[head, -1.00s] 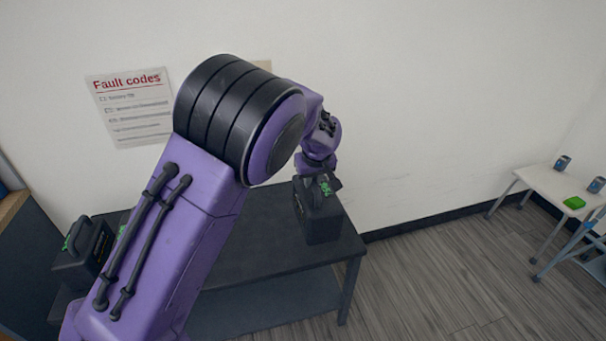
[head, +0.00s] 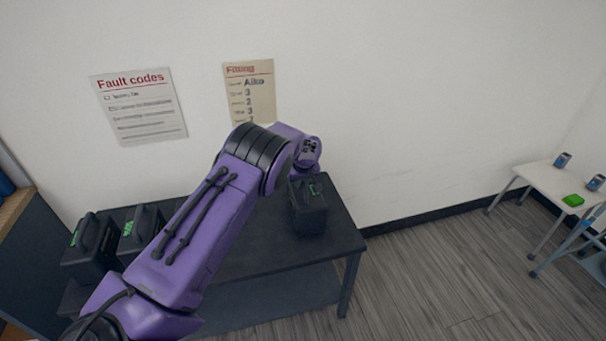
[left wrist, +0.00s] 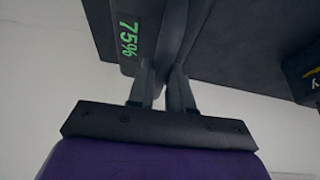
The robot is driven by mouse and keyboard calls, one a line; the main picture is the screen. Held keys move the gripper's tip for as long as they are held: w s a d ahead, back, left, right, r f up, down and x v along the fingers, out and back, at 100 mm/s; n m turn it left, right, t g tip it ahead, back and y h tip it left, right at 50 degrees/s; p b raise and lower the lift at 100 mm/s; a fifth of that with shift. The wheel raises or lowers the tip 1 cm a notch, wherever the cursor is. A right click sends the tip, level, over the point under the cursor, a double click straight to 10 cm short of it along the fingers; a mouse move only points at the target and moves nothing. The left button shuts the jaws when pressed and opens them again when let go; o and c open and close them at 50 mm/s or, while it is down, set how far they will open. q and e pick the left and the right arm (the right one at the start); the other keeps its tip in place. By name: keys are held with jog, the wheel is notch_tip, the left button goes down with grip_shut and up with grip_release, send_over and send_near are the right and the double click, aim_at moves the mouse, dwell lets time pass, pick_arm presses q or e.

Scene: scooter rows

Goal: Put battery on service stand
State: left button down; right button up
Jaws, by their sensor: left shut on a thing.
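A black battery (head: 309,210) with a top handle is at the right end of the dark bench (head: 265,250) in the head view. I cannot tell whether its base touches the bench top. My left gripper (left wrist: 160,88) is shut on this battery's handle. In the left wrist view the battery (left wrist: 127,35) shows a green 75% reading. In the head view my wrist and the handle hide most of the grip. Two more black batteries, an outer one (head: 86,258) and an inner one (head: 143,222), stand at the bench's left end. My right gripper is not in view.
A wall with posters (head: 140,105) is behind the bench. A dark cabinet (head: 35,250) is at the left.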

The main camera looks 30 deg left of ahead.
pick_arm(q)
jog(key=shift+w+f, duration=0.15)
jog(key=shift+f, duration=0.25)
jog(key=c, duration=1.4)
grip_release()
jog(key=shift+f, duration=0.2)
jog(key=shift+c, duration=0.2)
jog(key=o, duration=0.4)
jog(key=shift+s+r, duration=0.1)
jog(key=shift+s, duration=0.1)
